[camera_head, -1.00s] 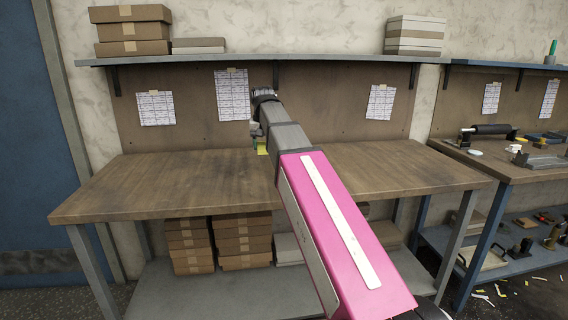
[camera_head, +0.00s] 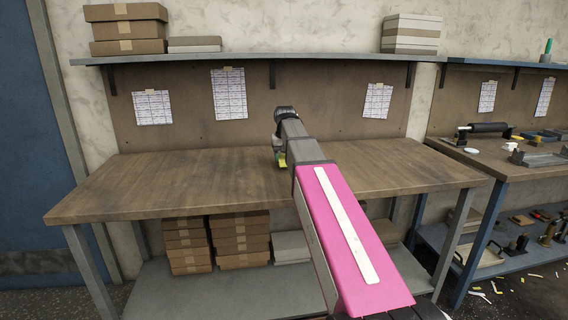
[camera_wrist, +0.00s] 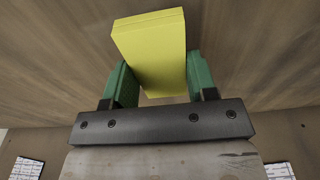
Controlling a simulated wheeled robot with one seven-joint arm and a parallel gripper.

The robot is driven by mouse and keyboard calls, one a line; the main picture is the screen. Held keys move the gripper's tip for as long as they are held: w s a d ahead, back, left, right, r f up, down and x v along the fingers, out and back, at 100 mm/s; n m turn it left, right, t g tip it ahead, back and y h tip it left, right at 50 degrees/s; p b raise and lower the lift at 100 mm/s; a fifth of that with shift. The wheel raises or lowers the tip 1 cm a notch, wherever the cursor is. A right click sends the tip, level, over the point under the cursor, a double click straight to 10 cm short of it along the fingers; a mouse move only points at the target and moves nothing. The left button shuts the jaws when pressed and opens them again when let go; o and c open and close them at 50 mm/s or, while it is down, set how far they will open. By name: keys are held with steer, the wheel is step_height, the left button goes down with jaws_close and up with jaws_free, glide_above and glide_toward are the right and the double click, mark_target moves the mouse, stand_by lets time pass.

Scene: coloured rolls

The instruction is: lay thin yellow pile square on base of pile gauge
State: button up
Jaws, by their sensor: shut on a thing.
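The thin yellow pile (camera_wrist: 150,45) is a flat, square-edged block of stacked yellow sheets in the wrist view. My gripper (camera_wrist: 158,78) is shut on it, with one green finger on each side. The pile's near end sits between the fingers and its far end sticks out past them. In the head view a small bit of the yellow pile (camera_head: 282,162) shows below my gripper (camera_head: 279,153), over the back middle of the wooden bench; my arm hides part of it. I cannot make out for certain which thing is the pile gauge.
The wooden bench top (camera_head: 170,180) is bare on both sides of my arm. A second bench (camera_head: 500,171) at the right carries a dark roller (camera_head: 488,127), a grey metal tray (camera_head: 540,158) and small items. A shelf (camera_head: 340,57) with boxes runs above the bench.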

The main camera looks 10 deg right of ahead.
steer(key=shift+f, duration=1.15)
steer(key=shift+f, duration=0.1)
steer(key=o, duration=0.9)
